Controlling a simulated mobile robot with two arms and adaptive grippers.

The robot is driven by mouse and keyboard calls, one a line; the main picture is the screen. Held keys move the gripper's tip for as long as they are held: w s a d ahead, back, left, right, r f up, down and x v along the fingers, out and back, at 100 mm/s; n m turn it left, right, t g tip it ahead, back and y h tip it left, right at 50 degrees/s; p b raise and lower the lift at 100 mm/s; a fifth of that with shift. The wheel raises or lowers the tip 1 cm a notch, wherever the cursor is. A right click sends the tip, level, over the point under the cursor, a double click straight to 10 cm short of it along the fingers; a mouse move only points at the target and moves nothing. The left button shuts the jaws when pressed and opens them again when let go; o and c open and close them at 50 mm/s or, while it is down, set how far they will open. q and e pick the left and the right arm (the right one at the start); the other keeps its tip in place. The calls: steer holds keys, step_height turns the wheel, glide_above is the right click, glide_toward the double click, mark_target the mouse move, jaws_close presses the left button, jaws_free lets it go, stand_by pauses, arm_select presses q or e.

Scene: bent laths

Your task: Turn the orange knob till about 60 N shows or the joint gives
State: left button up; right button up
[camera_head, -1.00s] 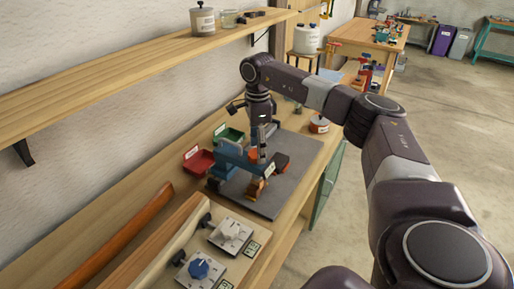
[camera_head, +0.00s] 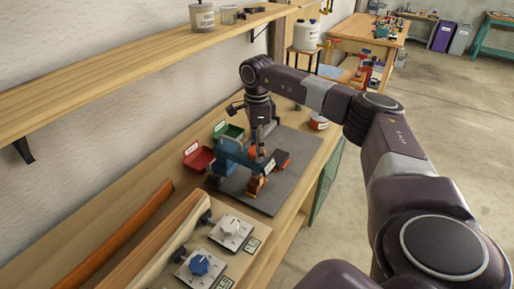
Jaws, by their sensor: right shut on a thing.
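A blue press-like fixture (camera_head: 229,149) stands on a dark grey mat (camera_head: 298,147) on the bench. An orange knob (camera_head: 254,153) shows at the fixture's upper part, partly hidden by my right gripper. My right gripper (camera_head: 259,141) comes down over the knob from above and is shut on it. A small pale readout or label (camera_head: 270,166) sits on the fixture's front, too small to read. Brown-orange blocks (camera_head: 257,184) show low on the fixture. I cannot make out a lath or joint in it. My left gripper is not in view.
Red (camera_head: 199,158) and green (camera_head: 229,131) bins stand behind the fixture. A shelf (camera_head: 120,73) runs along the wall at upper left.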

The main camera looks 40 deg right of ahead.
steer(key=shift+m, duration=0.3)
steer(key=m, duration=0.3)
steer(key=shift+r+m+p, duration=0.1)
steer(key=shift+m+p, duration=0.2)
steer(key=shift+m, duration=0.1)
steer(key=m, duration=0.3)
steer(key=shift+w+m, duration=0.1)
steer(key=shift+m, duration=0.2)
steer(key=m, duration=0.3)
steer(key=shift+m+p, duration=0.3)
steer(key=shift+p, duration=0.1)
steer(key=m, duration=0.3)
steer(key=shift+m, duration=0.3)
steer(key=m+p, duration=0.1)
steer(key=m, duration=0.5)
steer(key=m+p, duration=0.1)
steer(key=m, duration=0.5)
